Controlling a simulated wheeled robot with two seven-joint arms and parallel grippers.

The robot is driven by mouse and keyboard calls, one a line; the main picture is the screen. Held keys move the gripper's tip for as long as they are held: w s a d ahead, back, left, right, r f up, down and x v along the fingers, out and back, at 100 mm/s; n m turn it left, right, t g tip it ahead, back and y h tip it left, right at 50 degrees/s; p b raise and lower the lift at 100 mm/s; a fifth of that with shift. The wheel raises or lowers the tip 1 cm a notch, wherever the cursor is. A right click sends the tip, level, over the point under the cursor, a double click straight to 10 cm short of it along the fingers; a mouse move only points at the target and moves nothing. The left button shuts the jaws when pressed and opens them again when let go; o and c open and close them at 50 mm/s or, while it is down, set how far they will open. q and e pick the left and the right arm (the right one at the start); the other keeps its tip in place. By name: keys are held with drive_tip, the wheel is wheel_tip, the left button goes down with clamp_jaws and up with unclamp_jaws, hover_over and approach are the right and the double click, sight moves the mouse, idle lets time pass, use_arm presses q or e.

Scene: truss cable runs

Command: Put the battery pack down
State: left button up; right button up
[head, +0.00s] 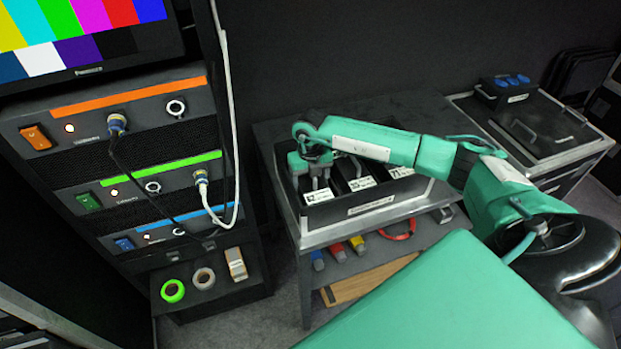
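My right arm reaches in from the right, and its gripper (319,183) points down into the left bay of a dark tray (354,212) with a metal rim. The tray has several bays with white labels (362,183). The gripper's two fingers show as small grey shapes just behind the left label (318,196). A battery pack cannot be made out clearly; whatever is between or below the fingers is dark and partly hidden. I cannot tell whether the fingers grip anything. My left gripper is not in view.
An equipment rack (150,165) with cables and a monitor stands at the left. Tape rolls (173,290) lie on its low shelf. Colored items and a red loop (399,228) lie on the shelf under the tray. A black case (540,125) stands at the right.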

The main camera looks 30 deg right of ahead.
drive_tip(key=shift+o, duration=0.6)
drive_tip(key=shift+r, duration=0.1)
drive_tip(key=shift+r, duration=0.15)
wheel_tip(320, 180, up, 11)
drive_tip(key=b, duration=0.2)
drive_tip(key=shift+f+b, duration=0.2)
drive_tip(key=shift+b, duration=0.15)
drive_tip(key=shift+r, duration=0.65)
